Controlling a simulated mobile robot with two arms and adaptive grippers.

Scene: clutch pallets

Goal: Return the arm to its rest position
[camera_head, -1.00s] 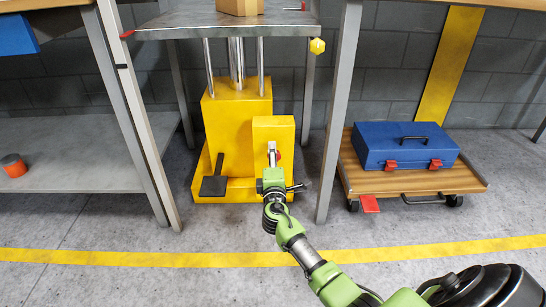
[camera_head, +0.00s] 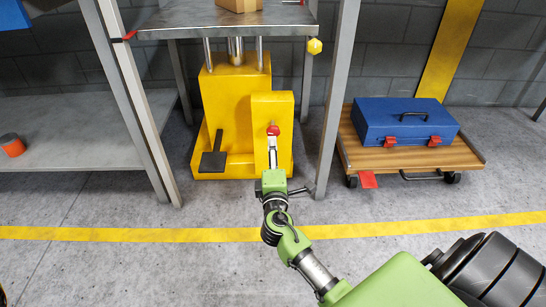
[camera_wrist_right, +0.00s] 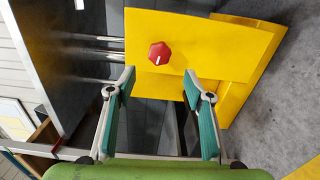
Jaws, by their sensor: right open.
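My right arm reaches in from the lower right of the head view. Its green gripper (camera_head: 272,150) is in front of the yellow lift unit (camera_head: 228,115). In the right wrist view the two teal-padded fingers of my right gripper (camera_wrist_right: 159,80) are spread apart with nothing between the pads. A red knob (camera_head: 273,130) is on the yellow unit, just beyond the fingers in the head view. In the right wrist view the red knob (camera_wrist_right: 159,53) is ahead of the gap between the fingertips and apart from them. My left gripper is not in view.
A metal lift table (camera_head: 230,28) carries a cardboard box (camera_head: 240,5). Grey legs (camera_head: 333,95) stand on both sides of the unit. A wooden cart (camera_head: 410,158) with a blue toolbox (camera_head: 405,122) stands right. A low grey shelf (camera_head: 80,140) is left. Floor near the yellow line (camera_head: 130,234) is clear.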

